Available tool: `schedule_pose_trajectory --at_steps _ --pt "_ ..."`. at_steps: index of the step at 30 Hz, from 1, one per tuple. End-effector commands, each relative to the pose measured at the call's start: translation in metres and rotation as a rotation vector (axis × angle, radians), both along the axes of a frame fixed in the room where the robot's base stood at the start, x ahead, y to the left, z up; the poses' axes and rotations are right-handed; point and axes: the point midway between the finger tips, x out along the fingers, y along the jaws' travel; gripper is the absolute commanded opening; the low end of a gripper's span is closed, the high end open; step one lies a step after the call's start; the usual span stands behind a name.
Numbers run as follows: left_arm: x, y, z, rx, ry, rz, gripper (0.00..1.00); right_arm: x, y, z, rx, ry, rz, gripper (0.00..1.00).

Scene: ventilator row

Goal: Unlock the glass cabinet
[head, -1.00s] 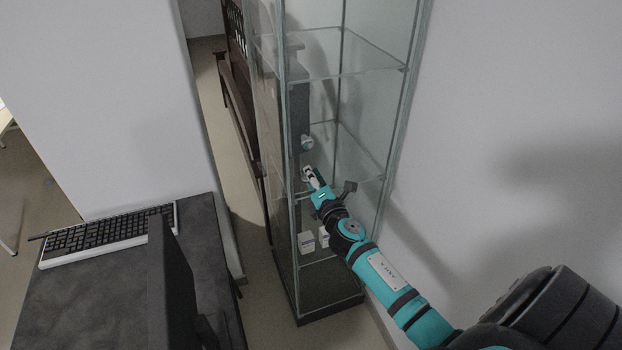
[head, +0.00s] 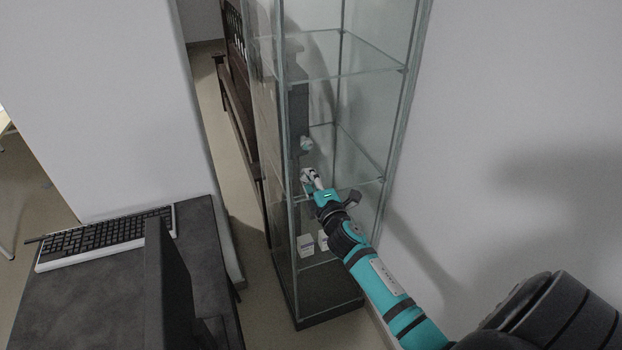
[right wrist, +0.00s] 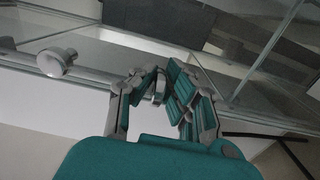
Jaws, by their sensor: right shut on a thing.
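The tall glass cabinet (head: 355,135) stands against the wall, its door closed as far as I can see. A round pale knob (head: 306,143) sits on its front. The knob also shows in the right wrist view (right wrist: 56,62). My right gripper (head: 310,177) is at the cabinet front just below the knob. In the right wrist view, its fingers (right wrist: 163,86) are shut on a small metal piece (right wrist: 158,88) between them. I cannot tell whether this is a key or part of the lock. My left gripper is out of view.
White boxes (head: 306,244) stand on a low cabinet shelf. A dark desk with a keyboard (head: 105,238) and a monitor (head: 175,285) is at the lower left. A wall edge and a dark wooden bench (head: 240,125) lie left of the cabinet. The right wall is close beside the arm.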

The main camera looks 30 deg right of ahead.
Motion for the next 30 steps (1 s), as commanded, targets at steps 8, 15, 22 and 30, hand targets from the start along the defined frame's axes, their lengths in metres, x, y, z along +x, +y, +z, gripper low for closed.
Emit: schedule_pose_trajectory --at_steps 8,15,22,30 --pt "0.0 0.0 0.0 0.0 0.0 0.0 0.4 0.0 0.0 -0.001 0.001 0.001 -0.001 0.0" --pt "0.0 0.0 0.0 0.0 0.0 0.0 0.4 0.0 0.0 0.0 0.0 0.001 0.0 0.33" --pt "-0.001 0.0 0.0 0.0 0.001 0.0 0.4 -0.002 0.0 -0.001 -0.001 0.001 0.0 0.33" --pt "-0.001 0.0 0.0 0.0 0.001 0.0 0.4 -0.04 0.01 -0.002 0.001 0.004 0.001 0.33"
